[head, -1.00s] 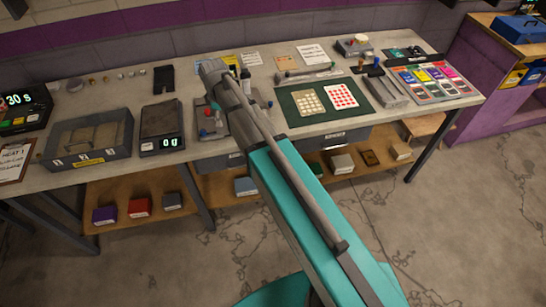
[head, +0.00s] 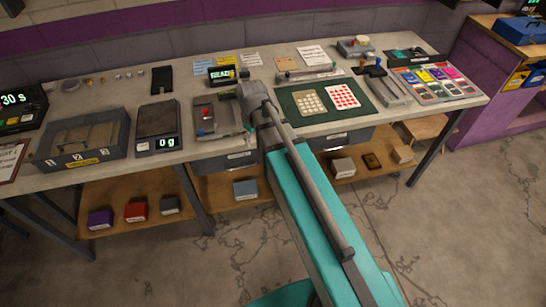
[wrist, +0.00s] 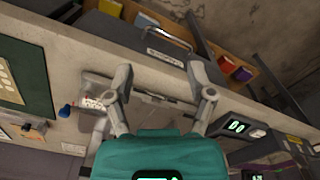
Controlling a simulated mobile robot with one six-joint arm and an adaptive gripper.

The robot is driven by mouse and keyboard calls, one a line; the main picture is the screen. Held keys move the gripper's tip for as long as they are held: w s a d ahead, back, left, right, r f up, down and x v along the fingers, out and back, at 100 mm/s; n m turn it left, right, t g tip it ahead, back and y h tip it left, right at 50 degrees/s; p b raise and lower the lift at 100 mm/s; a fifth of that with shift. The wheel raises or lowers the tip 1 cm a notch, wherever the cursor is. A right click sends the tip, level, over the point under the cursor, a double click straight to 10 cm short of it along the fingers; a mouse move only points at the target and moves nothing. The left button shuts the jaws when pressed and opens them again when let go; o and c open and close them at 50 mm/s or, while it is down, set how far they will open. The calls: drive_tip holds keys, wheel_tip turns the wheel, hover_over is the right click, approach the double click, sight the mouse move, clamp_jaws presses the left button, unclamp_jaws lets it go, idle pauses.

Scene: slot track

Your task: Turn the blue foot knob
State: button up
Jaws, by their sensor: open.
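The blue foot knob (wrist: 66,110) shows in the wrist view at the left end of a grey metal fixture (wrist: 97,88) on the bench. My gripper (wrist: 159,75) is open and empty above the bench's front part. The knob lies to the left of both fingers, apart from them. In the head view the fixture (head: 208,122) stands just left of my gripper end (head: 248,98), with a red knob (head: 207,113) on it. My arm covers the fixture's right side there, and I cannot make out the blue foot knob in that view.
A scale reading 0 g (head: 157,122) and a numbered grey box (head: 85,140) stand to the left. A green mat (head: 300,108) with two dotted cards lies to the right. A lit display (head: 221,74) stands behind. Drawers are under the bench's front edge.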

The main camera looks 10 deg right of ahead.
drive_tip(key=s+d+f+m+b, duration=0.2)
drive_tip(key=s+d+m, duration=0.2)
drive_tip(key=s, duration=0.2)
drive_tip(key=shift+d+f, duration=0.3)
drive_tip(key=shift+f, duration=0.05)
drive_tip(key=shift+s, duration=0.15)
drive_tip(key=shift+s+d+m, duration=0.35)
drive_tip(key=shift+s+m, duration=0.1)
drive_tip(key=shift+s, duration=0.1)
drive_tip(key=shift+s+d+m, duration=0.35)
drive_tip(key=shift+s+m, duration=0.1)
drive_tip(key=shift+s, duration=0.1)
idle(1.5)
drive_tip(key=shift+c, duration=0.9)
